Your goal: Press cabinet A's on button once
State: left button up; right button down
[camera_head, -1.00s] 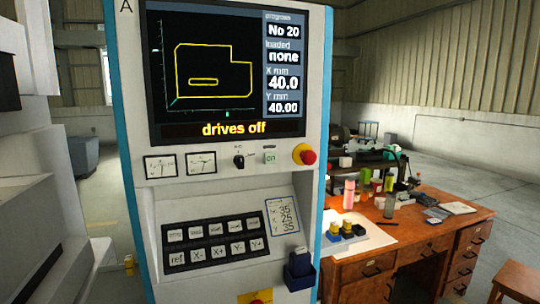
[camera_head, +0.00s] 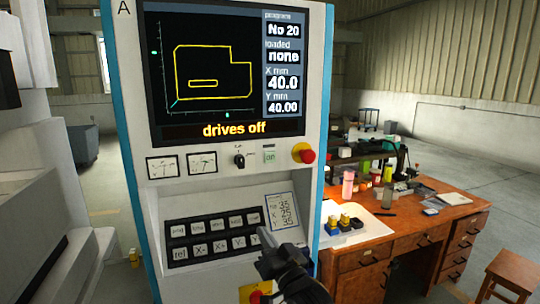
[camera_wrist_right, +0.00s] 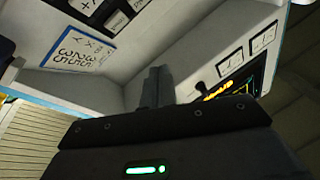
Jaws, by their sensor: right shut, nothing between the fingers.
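Cabinet A (camera_head: 205,186) stands upright in the head view, with a letter A at its top left. Its pale "on" button (camera_head: 269,154) is on the panel below the screen (camera_head: 205,75), between a black rotary switch (camera_head: 239,160) and a red emergency stop (camera_head: 307,156). The screen reads "drives off". My right gripper (camera_head: 265,240) is shut and empty, below the button and in front of the lower panel by the note card. Its closed fingers also show in the right wrist view (camera_wrist_right: 158,84), where I cannot make out the button. My left gripper is out of view.
Below the button are two rows of black-framed keys (camera_head: 212,236) and a note card (camera_head: 282,211). Two dial meters (camera_head: 201,163) sit left of the switch.

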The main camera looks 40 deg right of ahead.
aim_at(270, 157)
jog(key=s+d+r+m+t+h, duration=0.1)
jog(key=s+r+m+t, duration=0.1)
jog(key=r, duration=0.6)
jog(key=s+d+r+m+t+h, duration=0.1)
jog(key=s+r+t+h, duration=0.1)
jog(key=r, duration=0.6)
jog(key=shift+s+r+m+t, duration=0.35)
jog(key=shift+s+t, duration=0.45)
jog(key=shift+s, duration=0.3)
jog(key=shift+w+d+f, duration=0.1)
jog(key=shift+h, duration=0.3)
jog(key=shift+w+d+b, duration=0.2)
jog(key=shift+w+d, duration=0.25)
jog(key=shift+w, duration=0.9)
jog(key=shift+w+d+b, duration=0.15)
jog(key=shift+w+d, duration=0.35)
jog(key=shift+w, duration=0.9)
jog(key=shift+w+d+b, duration=0.2)
jog(key=shift+w+d, duration=0.25)
jog(key=shift+w, duration=0.9)
jog(key=shift+w+d, duration=0.15)
jog(key=shift+w, duration=0.2)
